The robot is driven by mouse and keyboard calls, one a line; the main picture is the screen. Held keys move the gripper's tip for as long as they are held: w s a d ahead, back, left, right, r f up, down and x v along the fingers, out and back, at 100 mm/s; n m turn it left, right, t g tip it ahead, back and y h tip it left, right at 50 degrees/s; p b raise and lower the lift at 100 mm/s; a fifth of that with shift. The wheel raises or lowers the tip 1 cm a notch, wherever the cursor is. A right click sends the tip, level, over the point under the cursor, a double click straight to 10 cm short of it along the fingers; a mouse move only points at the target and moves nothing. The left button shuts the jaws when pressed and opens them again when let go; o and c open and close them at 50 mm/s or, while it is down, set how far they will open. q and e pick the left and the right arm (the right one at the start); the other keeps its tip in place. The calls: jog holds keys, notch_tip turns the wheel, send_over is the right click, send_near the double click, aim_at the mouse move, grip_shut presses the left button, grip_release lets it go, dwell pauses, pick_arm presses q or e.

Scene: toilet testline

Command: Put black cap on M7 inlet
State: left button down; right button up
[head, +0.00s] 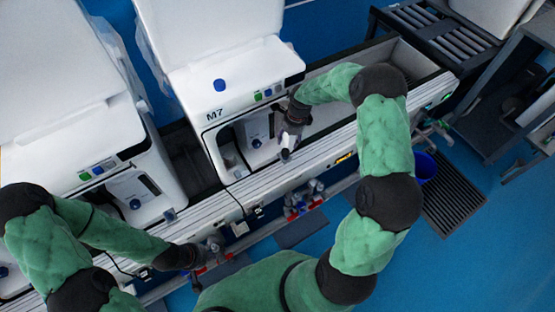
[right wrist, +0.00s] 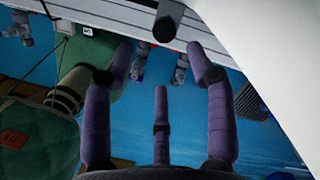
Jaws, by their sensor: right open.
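The white machine marked M7 (head: 228,92) stands in the middle of the head view, with an open recess in its front. Inside the recess is a pale panel with a dark round fitting (head: 256,143); I cannot tell whether this is the inlet. My right gripper (head: 287,148) is at the right side of the recess opening, pointing down. In the right wrist view its purple fingers (right wrist: 160,80) are spread and empty. A short dark cylinder (right wrist: 167,20) shows beyond the fingertips, against the white rail; it may be the black cap. My left gripper (head: 217,250) is low by the rail, its fingers unclear.
A similar white machine (head: 88,150) stands to the left. A long white rail (head: 290,165) runs along the machine fronts, with red and blue valves (head: 303,205) below it. A blue bucket (head: 424,166) and dark floor grate (head: 455,195) are at right.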

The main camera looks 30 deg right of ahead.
jog(key=s+a+f+n+y, duration=0.1)
jog(key=s+a+f+n, duration=0.45)
jog(key=a, duration=0.25)
jog(key=s+a+f+n+y, duration=0.1)
jog(key=s+a+f+n, duration=0.3)
jog(key=a+n, duration=0.35)
jog(key=s+a+f+n, duration=0.1)
jog(key=s+a+n, duration=0.3)
jog(key=s, duration=0.3)
jog(key=s+a+f+n, duration=0.2)
jog(key=s+a+n, duration=0.1)
jog(key=s+n, duration=0.3)
jog(key=shift+s+a+g+y, duration=0.3)
jog(key=shift+s+a+g, duration=0.1)
jog(key=shift+s, duration=0.25)
